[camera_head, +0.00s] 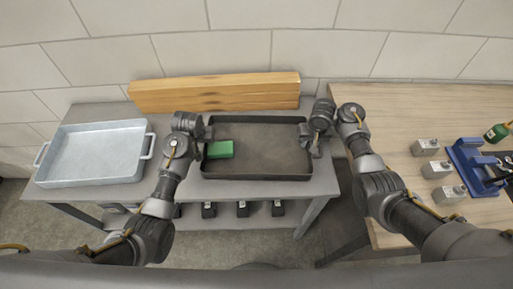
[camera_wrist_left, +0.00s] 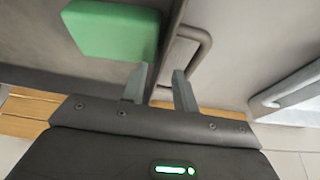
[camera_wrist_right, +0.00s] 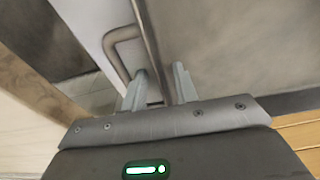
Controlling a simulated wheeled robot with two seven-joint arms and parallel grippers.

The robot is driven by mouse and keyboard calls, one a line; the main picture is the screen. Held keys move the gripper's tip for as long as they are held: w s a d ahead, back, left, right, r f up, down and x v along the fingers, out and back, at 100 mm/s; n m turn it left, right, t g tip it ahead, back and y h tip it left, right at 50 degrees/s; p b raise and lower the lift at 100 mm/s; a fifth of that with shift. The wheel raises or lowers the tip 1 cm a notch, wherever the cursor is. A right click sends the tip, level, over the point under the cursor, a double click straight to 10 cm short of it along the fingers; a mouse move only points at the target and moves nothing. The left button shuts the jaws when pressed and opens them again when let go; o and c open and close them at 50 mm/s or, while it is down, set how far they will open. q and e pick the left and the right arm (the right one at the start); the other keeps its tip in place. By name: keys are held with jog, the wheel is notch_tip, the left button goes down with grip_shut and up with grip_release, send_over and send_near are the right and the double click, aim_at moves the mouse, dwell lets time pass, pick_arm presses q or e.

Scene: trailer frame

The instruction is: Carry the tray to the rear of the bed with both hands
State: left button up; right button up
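A dark rectangular tray (camera_head: 258,160) lies on the grey bench, with a green block (camera_head: 220,149) inside at its left end. My left gripper (camera_head: 198,146) is at the tray's left end, and my right gripper (camera_head: 312,145) is at its right end. In the left wrist view the spread fingers (camera_wrist_left: 160,88) straddle the tray wall beside a handle (camera_wrist_left: 202,42). The green block (camera_wrist_left: 112,30) shows there too. In the right wrist view the fingers (camera_wrist_right: 160,85) stand apart at the wall by the other handle (camera_wrist_right: 118,45). Contact is unclear.
A light metal tray with handles (camera_head: 97,152) stands left on the grey bench (camera_head: 240,212). A wooden board (camera_head: 215,92) stands behind the dark tray. At right, a wooden table (camera_head: 400,115) holds small grey blocks (camera_head: 437,168) and a blue fixture (camera_head: 470,165). Small dark items lie on the lower shelf.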

pick_arm(q)
jog(key=shift+w+f, duration=0.1)
jog(key=shift+f, duration=0.1)
pick_arm(e)
jog(key=shift+f, duration=0.2)
pick_arm(q)
grip_shut()
pick_arm(e)
grip_shut()
pick_arm(q)
jog(key=shift+r, duration=0.1)
pick_arm(e)
jog(key=shift+w+r, duration=0.1)
dwell(0.8)
